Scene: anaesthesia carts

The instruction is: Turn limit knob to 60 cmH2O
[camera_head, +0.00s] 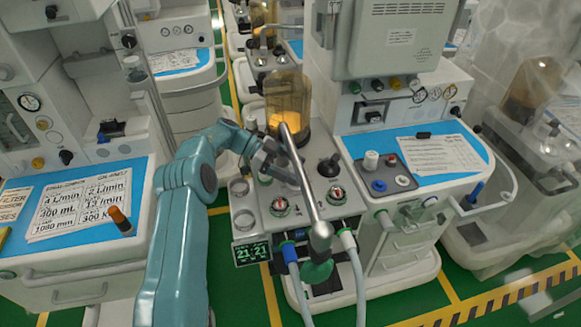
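The anaesthesia cart's valve block (305,228) stands in the middle of the view. A black knob (329,166) sits on its top, right of the silver tube; it may be the limit knob, but I cannot read any scale or a 60 mark. My teal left arm reaches in from the lower left. The fingertips are small and partly hidden, so I cannot tell open from shut. My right gripper is not in view.
The silver tube (303,187) slants across the block beside my gripper. An amber bellows canister (288,100) stands behind. A blue-topped cart surface (455,150) is at right.

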